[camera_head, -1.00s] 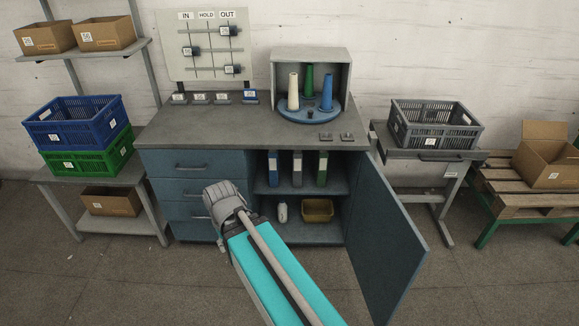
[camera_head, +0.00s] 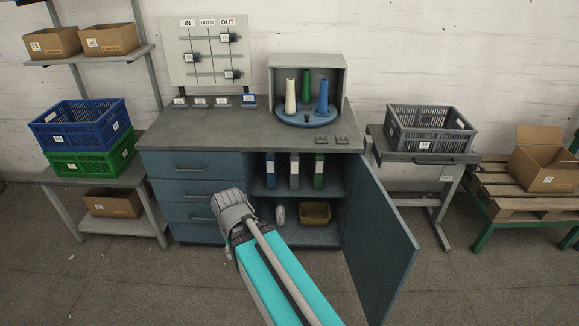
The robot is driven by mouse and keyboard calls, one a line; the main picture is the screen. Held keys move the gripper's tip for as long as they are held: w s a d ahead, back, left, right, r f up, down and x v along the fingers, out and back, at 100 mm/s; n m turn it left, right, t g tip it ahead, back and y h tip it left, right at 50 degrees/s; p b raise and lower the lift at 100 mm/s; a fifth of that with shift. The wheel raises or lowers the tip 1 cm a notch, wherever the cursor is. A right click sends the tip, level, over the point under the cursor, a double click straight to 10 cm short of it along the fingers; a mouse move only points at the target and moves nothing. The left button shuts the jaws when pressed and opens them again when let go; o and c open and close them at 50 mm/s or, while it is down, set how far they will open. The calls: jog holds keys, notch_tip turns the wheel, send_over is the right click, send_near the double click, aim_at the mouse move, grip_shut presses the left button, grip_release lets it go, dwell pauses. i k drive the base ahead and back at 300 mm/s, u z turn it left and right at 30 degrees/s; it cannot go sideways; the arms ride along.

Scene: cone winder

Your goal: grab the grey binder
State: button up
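The grey binder (camera_head: 294,171) stands upright on the upper shelf of the open cabinet, between a blue binder (camera_head: 270,171) and a green binder (camera_head: 319,171). Gaps separate the three binders. The end of my arm, with my gripper (camera_head: 232,207), is in front of the cabinet, left of and below the grey binder in the picture, and apart from it. The fingers cannot be made out, so I cannot tell whether they are open or shut.
The cabinet door (camera_head: 381,240) swings open on the right. A tan bin (camera_head: 315,213) and a white bottle-like item (camera_head: 280,214) are on the lower shelf. Drawers (camera_head: 197,189) lie left of the opening. A grey crate (camera_head: 430,129) sits on a side table. Floor in front is clear.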

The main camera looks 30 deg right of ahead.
aim_at(294, 157)
jog(key=z, duration=0.1)
jog(key=i, duration=0.95)
jog(key=u, duration=0.05)
